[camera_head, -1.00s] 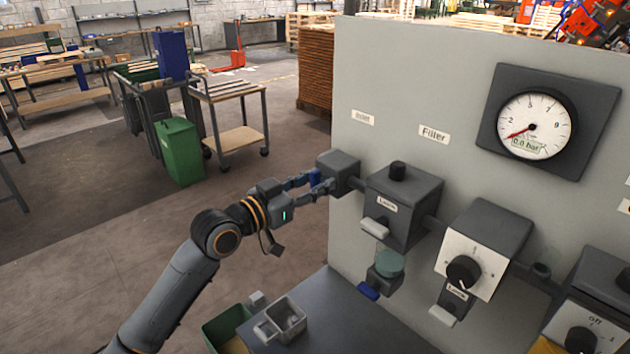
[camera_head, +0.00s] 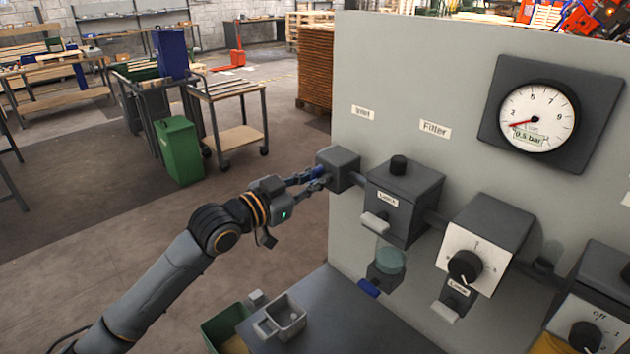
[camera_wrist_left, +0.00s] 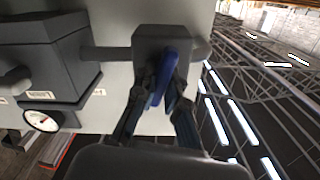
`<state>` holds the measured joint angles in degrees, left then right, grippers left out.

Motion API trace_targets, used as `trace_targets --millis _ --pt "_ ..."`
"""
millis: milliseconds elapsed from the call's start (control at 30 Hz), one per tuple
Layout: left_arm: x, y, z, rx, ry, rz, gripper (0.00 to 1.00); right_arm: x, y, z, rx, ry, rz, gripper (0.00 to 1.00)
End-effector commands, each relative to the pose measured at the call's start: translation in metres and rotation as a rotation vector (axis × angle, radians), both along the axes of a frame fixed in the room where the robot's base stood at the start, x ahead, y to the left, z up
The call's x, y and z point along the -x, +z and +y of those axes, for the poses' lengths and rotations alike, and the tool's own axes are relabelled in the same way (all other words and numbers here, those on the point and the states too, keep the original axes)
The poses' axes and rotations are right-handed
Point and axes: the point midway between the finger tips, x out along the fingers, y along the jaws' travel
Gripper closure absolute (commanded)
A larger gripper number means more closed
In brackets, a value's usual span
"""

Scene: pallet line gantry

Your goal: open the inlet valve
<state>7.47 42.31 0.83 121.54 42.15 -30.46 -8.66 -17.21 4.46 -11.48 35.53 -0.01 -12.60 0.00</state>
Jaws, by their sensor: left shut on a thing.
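The inlet valve is a dark grey block (camera_head: 338,168) at the left end of the pipe row, under the "Inlet" label (camera_head: 363,113). Its blue handle (camera_wrist_left: 164,77) lies slightly tilted across the block's face in the left wrist view. My left gripper (camera_head: 318,178) is shut on this handle, one finger on each side; in the head view the fingers hide most of it. The pressure gauge (camera_head: 538,116) reads 0.5 bar on its display, its red needle low on the left. My right gripper is in neither view.
Right of the valve are the filter unit (camera_head: 403,205) with a blue tap (camera_head: 368,287) below, and a dial box (camera_head: 478,255). A grey shelf (camera_head: 345,318) carries a small grey container (camera_head: 285,318). Open floor lies left of the panel.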

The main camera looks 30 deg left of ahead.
Motion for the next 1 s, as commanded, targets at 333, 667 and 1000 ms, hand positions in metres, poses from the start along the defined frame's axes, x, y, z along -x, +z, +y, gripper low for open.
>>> trace_targets --millis 333,667,1000 --pt "0.0009 -0.0008 -0.0021 -0.315 -0.001 -0.111 1.0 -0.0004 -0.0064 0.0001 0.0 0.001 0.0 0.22" --pt "0.0013 -0.0015 -0.0033 -0.611 -0.001 -0.214 1.0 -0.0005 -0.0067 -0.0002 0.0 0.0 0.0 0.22" --pt "0.0016 -0.0034 -0.0045 -0.907 -0.001 -0.318 1.0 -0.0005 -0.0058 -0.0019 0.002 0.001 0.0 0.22"
